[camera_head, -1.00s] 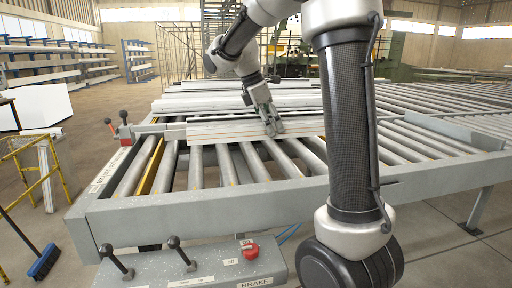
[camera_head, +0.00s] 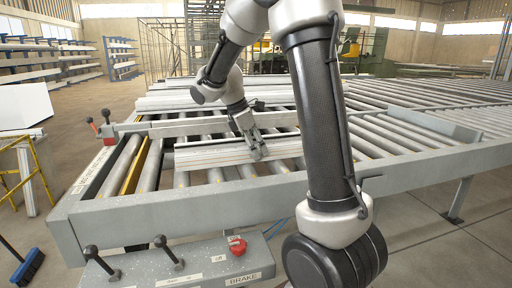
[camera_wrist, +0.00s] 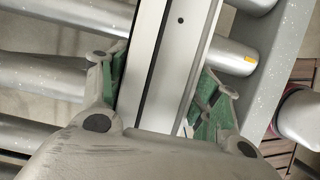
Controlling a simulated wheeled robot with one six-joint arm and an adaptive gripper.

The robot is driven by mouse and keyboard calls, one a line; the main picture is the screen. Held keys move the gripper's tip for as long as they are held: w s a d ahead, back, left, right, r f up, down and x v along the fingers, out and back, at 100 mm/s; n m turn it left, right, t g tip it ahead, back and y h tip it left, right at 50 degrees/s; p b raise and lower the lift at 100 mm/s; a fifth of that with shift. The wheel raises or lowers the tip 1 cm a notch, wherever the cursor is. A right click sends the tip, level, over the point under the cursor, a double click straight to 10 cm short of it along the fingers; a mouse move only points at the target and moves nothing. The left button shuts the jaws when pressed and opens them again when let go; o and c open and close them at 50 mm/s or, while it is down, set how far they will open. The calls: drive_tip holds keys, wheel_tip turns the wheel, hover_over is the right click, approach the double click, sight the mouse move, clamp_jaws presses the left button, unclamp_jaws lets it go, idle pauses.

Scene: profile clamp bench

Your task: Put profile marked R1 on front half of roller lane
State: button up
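A pale grey profile (camera_head: 205,156) with thin orange-brown lines lies crosswise over the front part of the roller lane (camera_head: 85,212). No R1 mark can be read. My gripper (camera_head: 257,152) is on the profile near its right part. In the wrist view, the green-padded fingers stand on both sides of the profile (camera_wrist: 160,75) and close against it. Whether the profile touches the rollers or hangs slightly above them is not clear.
A crossbar (camera_head: 185,128) with red and black levers (camera_head: 106,115) at its left end stands behind the profile. More profiles (camera_head: 175,101) lie farther back. A control panel (camera_head: 200,265) with a red button (camera_head: 237,246) is at the front. Rollers to the right are bare.

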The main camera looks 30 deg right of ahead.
drive_tip(key=o, duration=0.4)
drive_tip(key=v, duration=1.2)
drive_tip(key=s+f+m+t+y, duration=0.2)
drive_tip(key=s+m, duration=0.5)
drive_tip(key=s, duration=0.5)
drive_tip(key=s+a+f+m+t+y, duration=0.1)
drive_tip(key=s+f+m+t+y, duration=0.1)
drive_tip(key=s+m, duration=0.5)
drive_tip(key=s+f+t, duration=0.1)
drive_tip(key=s, duration=0.4)
drive_tip(key=shift+s+a+m+t, duration=0.3)
drive_tip(key=shift+s+m, duration=0.05)
drive_tip(key=shift+m, duration=0.05)
drive_tip(key=shift+r, duration=0.1)
